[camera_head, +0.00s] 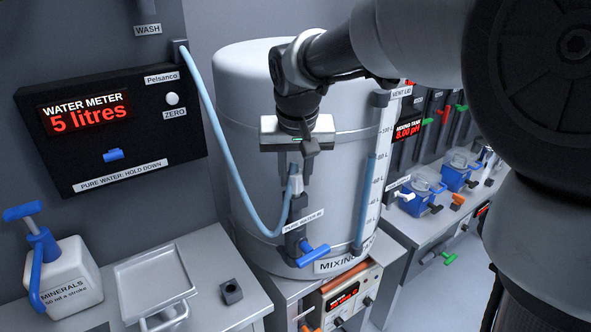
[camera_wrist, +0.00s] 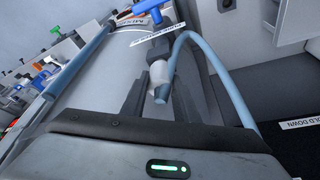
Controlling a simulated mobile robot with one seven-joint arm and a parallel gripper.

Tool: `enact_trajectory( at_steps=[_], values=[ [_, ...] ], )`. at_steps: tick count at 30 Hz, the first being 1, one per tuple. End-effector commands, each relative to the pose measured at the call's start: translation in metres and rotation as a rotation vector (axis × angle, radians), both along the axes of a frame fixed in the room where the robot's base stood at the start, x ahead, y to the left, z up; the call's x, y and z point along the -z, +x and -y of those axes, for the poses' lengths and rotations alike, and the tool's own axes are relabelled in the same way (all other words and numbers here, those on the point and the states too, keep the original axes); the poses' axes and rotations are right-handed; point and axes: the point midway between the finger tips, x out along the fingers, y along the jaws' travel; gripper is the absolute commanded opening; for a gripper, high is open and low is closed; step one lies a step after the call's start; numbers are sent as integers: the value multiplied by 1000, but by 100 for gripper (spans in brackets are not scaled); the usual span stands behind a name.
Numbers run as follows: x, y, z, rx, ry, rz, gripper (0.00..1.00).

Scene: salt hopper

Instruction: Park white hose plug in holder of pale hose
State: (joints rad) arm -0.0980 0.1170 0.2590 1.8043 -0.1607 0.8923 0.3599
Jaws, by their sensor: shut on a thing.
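The pale blue hose (camera_head: 214,125) runs from a fitting beside the water meter, down in a loop, and up to the white hose plug (camera_head: 296,184) at the front of the mixing tank. My gripper (camera_head: 296,180) is shut on the white plug, which also shows between the fingers in the wrist view (camera_wrist: 160,72). The plug is at the top of a dark inlet fitting (camera_head: 296,212) labelled pure water in; I cannot tell whether it is seated or just above. A dark block with a round hole (camera_head: 231,291) stands on the left counter; no label marks it as the holder.
The mixing tank (camera_head: 255,85) stands right behind my gripper. A blue tap handle (camera_head: 313,254) juts out below the inlet. The water meter (camera_head: 110,125) reads 5 litres. A white minerals jug (camera_head: 68,283) and a metal tray (camera_head: 152,284) occupy the left counter.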

Motion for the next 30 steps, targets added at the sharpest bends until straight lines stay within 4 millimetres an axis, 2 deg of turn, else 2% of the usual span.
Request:
enact_trajectory(
  at_steps=[30],
  values=[
    [-43, 0, 0, 0, 0, 0, 0]
  ],
)
